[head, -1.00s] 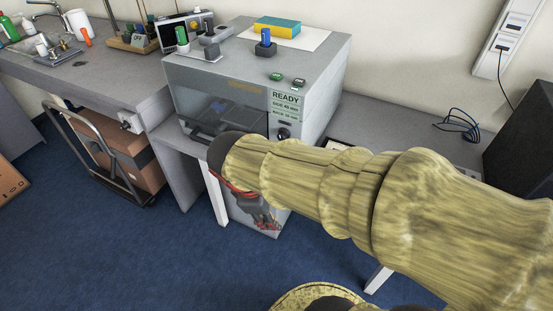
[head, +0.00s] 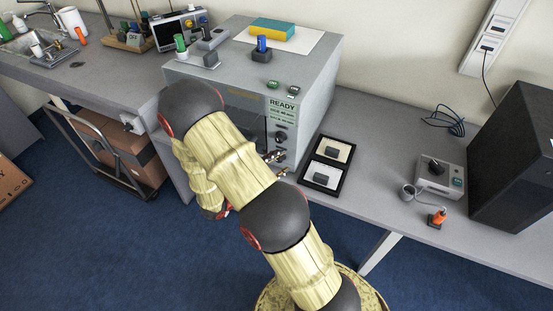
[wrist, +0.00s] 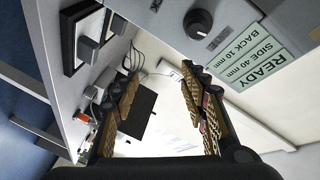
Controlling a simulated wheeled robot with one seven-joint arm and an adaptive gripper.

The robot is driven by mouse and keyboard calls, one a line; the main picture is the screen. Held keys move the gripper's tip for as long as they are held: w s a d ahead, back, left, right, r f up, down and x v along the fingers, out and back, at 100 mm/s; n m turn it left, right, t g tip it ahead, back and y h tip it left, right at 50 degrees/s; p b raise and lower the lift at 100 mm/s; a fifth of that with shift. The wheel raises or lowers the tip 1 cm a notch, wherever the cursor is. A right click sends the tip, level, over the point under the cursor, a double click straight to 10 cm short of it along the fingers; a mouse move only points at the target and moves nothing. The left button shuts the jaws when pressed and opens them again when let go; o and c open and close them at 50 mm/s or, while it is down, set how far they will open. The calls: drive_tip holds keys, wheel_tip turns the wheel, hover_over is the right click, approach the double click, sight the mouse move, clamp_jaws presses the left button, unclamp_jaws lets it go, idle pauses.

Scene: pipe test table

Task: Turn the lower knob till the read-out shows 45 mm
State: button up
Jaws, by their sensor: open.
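The grey machine (head: 310,75) carries a pale green read-out (head: 283,110) on its front. In the wrist view the read-out (wrist: 243,58) appears turned over and reads READY, SIDE 40 mm, BACK 10 mm. A round black knob (head: 281,138) sits below it; the knob also shows in the wrist view (wrist: 198,24). A small metallic part is cut by the wrist view's top edge; I cannot tell whether it is another knob. My gripper (wrist: 160,72) is open and empty, its fingers apart from the knob. In the head view my gripper (head: 277,165) is small beside the machine's front, partly behind my arm.
Two framed switches (head: 325,165) lie on the bench right of the machine. Further right are a small grey box (head: 440,177), an orange-handled item (head: 437,217) and a black cabinet (head: 515,150). My arm covers much of the machine's front window.

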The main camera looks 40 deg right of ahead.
sight(278, 161)
drive_tip(key=w+a+f+n+t+p, duration=0.3)
drive_tip(key=f+n+t, duration=0.55)
drive_tip(key=n, duration=0.65)
drive_tip(key=shift+g+y, duration=0.4)
drive_tip(key=shift+g, duration=0.15)
drive_tip(key=x, duration=0.3)
drive_tip(key=f+b+x, duration=0.1)
drive_tip(key=x, duration=0.2)
drive_tip(key=f+x, duration=0.1)
drive_tip(key=x, duration=0.2)
drive_tip(key=shift+w+f, duration=0.1)
drive_tip(key=shift+w, duration=0.05)
drive_tip(key=shift+c, duration=1.2)
clamp_jaws()
